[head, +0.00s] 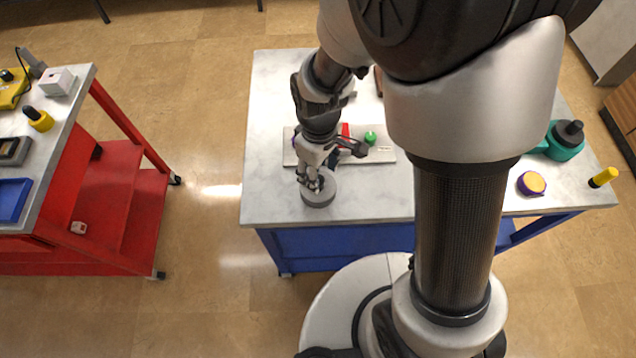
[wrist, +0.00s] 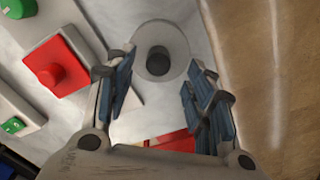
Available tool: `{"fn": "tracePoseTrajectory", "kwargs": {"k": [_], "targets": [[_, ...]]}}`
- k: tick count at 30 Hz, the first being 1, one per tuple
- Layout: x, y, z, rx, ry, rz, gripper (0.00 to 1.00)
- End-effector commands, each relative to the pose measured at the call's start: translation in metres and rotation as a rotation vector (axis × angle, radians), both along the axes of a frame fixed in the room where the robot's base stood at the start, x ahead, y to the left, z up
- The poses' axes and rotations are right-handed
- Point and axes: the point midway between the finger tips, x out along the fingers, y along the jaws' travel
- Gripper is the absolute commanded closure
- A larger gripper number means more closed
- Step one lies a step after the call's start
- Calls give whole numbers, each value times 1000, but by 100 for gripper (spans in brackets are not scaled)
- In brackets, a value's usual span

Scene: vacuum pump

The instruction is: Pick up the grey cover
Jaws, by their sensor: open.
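The grey cover (head: 321,198) is a round disc lying near the front edge of the white-topped table. The wrist view shows its pale disc (wrist: 177,40) with a dark round knob (wrist: 157,61) in the middle. My gripper (head: 312,183) is directly above the cover, pointing down. In the wrist view my open gripper (wrist: 160,72) has a blue-padded finger on either side of the knob, with gaps showing. I cannot tell how far the fingertips are above the disc.
A light plate (head: 381,155) with a red part (head: 345,130) and a green part (head: 370,138) lies just behind. A teal pump-like part (head: 563,146) and a purple-orange puck (head: 532,183) are at the right. The table's front edge (head: 280,224) is close.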

Motion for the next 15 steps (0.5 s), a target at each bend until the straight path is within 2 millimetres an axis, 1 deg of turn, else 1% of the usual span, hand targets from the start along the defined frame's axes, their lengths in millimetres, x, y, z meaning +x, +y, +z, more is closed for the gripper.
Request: {"fn": "tracePoseTrajectory", "kwargs": {"k": [9, 12, 15], "targets": [[1, 0, -45, -2, 4, 0, 51], [2, 0, -50, 0, 1, 0, 51], [2, 0, -49, 0, 0, 0, 51]]}}
